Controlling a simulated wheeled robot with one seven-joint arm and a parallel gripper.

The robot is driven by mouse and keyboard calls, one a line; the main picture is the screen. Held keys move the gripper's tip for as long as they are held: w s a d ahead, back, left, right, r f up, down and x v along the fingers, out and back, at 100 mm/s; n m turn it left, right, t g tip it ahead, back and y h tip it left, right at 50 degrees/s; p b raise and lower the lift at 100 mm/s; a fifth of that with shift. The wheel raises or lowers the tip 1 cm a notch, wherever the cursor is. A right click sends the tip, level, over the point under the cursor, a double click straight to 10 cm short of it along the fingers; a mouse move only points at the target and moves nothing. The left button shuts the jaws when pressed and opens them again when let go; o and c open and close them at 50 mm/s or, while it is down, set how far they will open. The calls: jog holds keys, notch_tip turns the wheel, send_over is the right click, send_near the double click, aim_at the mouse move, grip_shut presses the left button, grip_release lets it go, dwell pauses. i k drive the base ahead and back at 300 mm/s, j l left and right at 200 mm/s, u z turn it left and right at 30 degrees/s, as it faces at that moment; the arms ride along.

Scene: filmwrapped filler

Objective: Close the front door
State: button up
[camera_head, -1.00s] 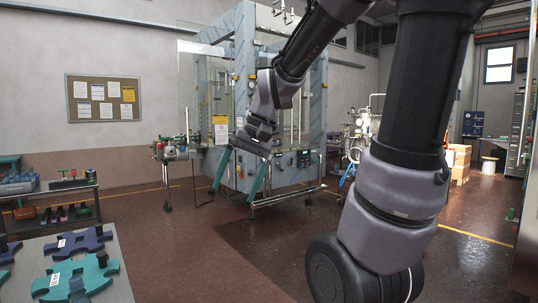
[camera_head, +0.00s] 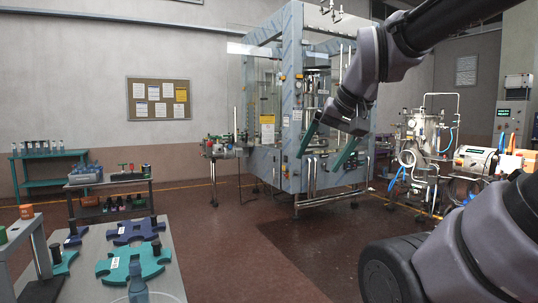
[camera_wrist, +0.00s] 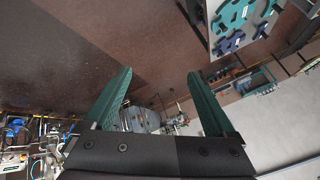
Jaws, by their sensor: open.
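The filler machine (camera_head: 291,100) is a tall glass-walled cabinet with blue-grey film-wrapped posts, at the middle of the head view. A clear panel (camera_head: 250,48) stands out at its left side and looks like an open door; its edges are hard to make out. My gripper (camera_head: 325,149) has two teal fingers, spread apart and pointing down, and appears in front of the machine's lower right part. I cannot tell its distance from the machine. In the wrist view, my gripper (camera_wrist: 159,73) is open with nothing between the fingers.
A table with puzzle-shaped plates (camera_head: 135,262) is at the lower left, with a bottle (camera_head: 138,280) at its front. A small conveyor unit (camera_head: 215,148) stands left of the machine, piping equipment (camera_head: 420,150) to its right. The brown floor (camera_head: 250,240) in front is clear.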

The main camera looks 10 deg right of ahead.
aim_at(267, 129)
jog(key=i+l+z, duration=0.1)
jog(key=i+l, duration=0.2)
jog(key=l, duration=0.2)
jog(key=i+l+z, duration=0.1)
jog(key=i+l, duration=0.2)
jog(key=l, duration=0.15)
jog(key=i+l, duration=0.2)
jog(key=i, duration=0.15)
jog(key=i+l+z, duration=0.1)
jog(key=i+l, duration=0.3)
jog(key=i, duration=0.3)
jog(key=i+u, duration=0.35)
jog(key=i, duration=0.4)
jog(key=i+l+u, duration=0.1)
jog(key=i+u, duration=0.25)
jog(key=i, duration=2.5)
jog(key=i+j+z, duration=0.3)
jog(key=i+j, duration=0.5)
jog(key=i+j+z, duration=0.25)
jog(key=i+j, duration=0.7)
jog(key=j, duration=0.45)
jog(key=i+z, duration=0.05)
